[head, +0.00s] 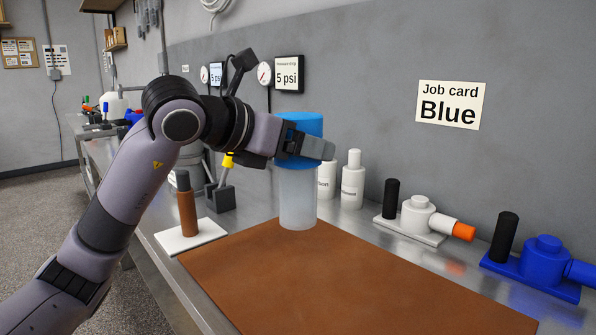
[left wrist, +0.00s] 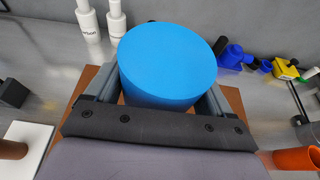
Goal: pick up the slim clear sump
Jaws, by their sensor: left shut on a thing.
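The slim clear sump (head: 297,200) is an upright, frosted clear cylinder with a blue cap (head: 303,122). In the head view it stands at the far corner of the brown mat (head: 350,277); I cannot tell whether its base touches the surface. My left gripper (head: 312,148) comes from the left and is shut on the blue cap. The left wrist view shows the round blue top (left wrist: 168,60) between the two fingers. The lower body is hidden there. My right gripper is not in view.
White bottles (head: 352,180) stand close behind the sump. A white fitting (head: 417,215) and a blue fitting (head: 545,262) sit along the wall at right. A brown cylinder on a white plate (head: 190,235) stands at left. The mat is clear.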

